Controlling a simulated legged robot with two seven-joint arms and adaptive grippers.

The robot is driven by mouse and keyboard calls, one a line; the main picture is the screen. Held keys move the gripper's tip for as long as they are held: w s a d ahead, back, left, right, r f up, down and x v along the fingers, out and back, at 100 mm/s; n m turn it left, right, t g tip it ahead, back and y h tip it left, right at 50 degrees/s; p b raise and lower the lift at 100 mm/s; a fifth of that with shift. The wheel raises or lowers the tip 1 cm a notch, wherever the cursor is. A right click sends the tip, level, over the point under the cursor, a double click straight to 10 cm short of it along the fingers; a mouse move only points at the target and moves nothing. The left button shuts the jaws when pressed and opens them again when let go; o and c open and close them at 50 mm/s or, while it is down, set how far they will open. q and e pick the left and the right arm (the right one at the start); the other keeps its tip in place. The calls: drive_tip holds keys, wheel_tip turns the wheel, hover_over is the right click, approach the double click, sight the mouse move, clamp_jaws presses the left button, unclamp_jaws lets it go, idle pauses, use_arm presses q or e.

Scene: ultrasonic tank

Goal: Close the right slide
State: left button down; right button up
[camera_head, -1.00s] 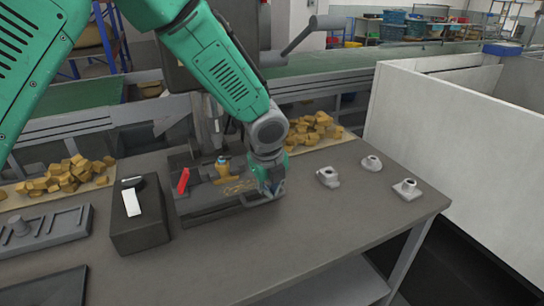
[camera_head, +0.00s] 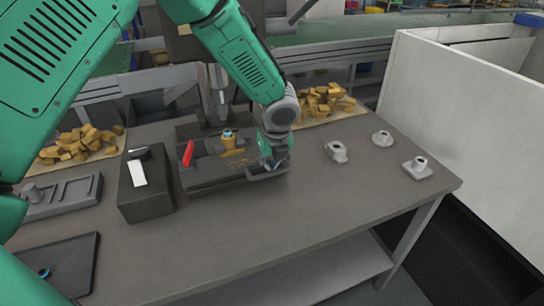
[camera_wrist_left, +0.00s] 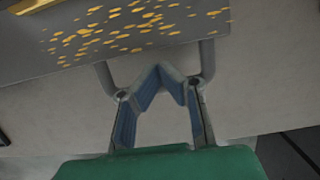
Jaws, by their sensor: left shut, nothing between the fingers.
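A dark grey fixture (camera_head: 205,180) stands on the table with a red lever and an orange part with a blue top. Its right-hand section, taken as the right slide, carries a U-shaped handle (camera_head: 270,175) at the front. In the left wrist view, a grey plate (camera_wrist_left: 180,45) strewn with yellow chips has this handle (camera_wrist_left: 104,75) at its edge. My left gripper (camera_head: 273,160) is at the handle, fingers shut and empty. My arm hides part of the fixture. My right gripper is out of view.
A dark box (camera_head: 145,195) with a white label stands left of the fixture. Several grey metal parts (camera_head: 337,152) sit on the right. A dark tray (camera_head: 70,262) lies front left. Wooden blocks (camera_head: 322,100) lie behind. A white partition (camera_head: 455,110) stands right. The front-middle table is clear.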

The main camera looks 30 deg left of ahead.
use_arm(q)
drive_tip(key=a, duration=0.1)
drive_tip(key=a+f, duration=0.1)
drive_tip(key=a, duration=0.1)
drive_tip(key=shift+w+a+r+p, duration=0.15)
drive_tip(key=shift+w+a+p, duration=0.5)
drive_tip(key=shift+p, duration=0.15)
drive_tip(key=shift+w+r+p, duration=0.1)
drive_tip(key=shift+w+p, duration=0.15)
drive_tip(key=shift+p, duration=0.05)
drive_tip(key=shift+w+d, duration=0.1)
drive_tip(key=shift+w, duration=0.05)
drive_tip(key=shift+w+d, duration=0.1)
drive_tip(key=shift+d, duration=0.3)
drive_tip(key=shift+a, duration=0.5)
drive_tip(key=shift+a+r+p, duration=0.1)
drive_tip(key=shift+r+p, duration=0.25)
drive_tip(key=shift+p, duration=0.1)
drive_tip(key=d+p+v, duration=0.1)
drive_tip(key=p+v, duration=0.7)
drive_tip(key=v, duration=0.1)
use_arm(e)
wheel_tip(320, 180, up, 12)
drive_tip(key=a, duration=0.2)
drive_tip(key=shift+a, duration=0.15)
